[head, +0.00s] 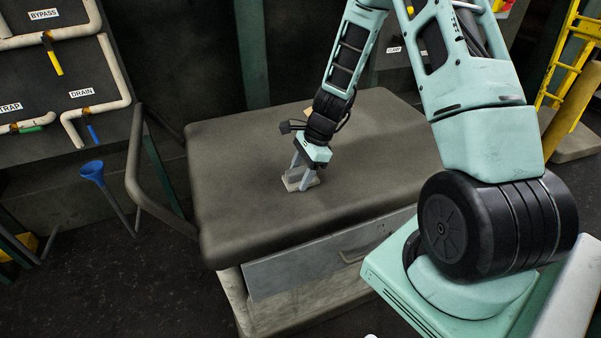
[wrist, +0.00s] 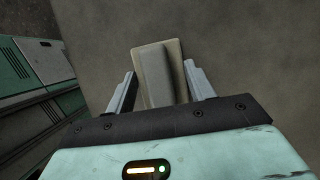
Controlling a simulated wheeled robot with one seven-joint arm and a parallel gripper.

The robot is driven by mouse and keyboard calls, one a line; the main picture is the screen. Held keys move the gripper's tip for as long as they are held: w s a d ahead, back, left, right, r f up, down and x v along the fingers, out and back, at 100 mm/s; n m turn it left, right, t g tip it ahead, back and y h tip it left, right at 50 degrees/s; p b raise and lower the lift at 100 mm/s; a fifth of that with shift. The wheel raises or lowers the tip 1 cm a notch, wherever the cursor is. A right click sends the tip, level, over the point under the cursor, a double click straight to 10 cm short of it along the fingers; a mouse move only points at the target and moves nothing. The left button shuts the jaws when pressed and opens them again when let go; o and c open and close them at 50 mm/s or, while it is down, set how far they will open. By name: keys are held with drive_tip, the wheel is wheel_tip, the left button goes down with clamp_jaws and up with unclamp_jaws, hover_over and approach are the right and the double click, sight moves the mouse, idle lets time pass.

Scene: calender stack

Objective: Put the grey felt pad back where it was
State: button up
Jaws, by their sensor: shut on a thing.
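The grey felt pad (head: 291,184) is a small, pale grey-beige flat piece on the dark top of the cabinet (head: 240,150). In the wrist view the pad (wrist: 177,60) has a thick raised block along its middle, lying between my fingers. My gripper (head: 302,178) points down at the cabinet top and is shut on the pad. It also shows in the wrist view (wrist: 160,70), one finger on each side of the pad. The fingers hide part of the pad in the head view. I cannot tell whether the pad touches the surface.
The cabinet top around the pad is mostly clear; a small tan item (head: 305,112) shows behind my arm. A drawer (head: 330,258) is at the cabinet's front.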

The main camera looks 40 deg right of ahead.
drive_tip(key=shift+f, duration=0.15)
drive_tip(key=o, duration=1)
drive_tip(key=shift+c, duration=0.2)
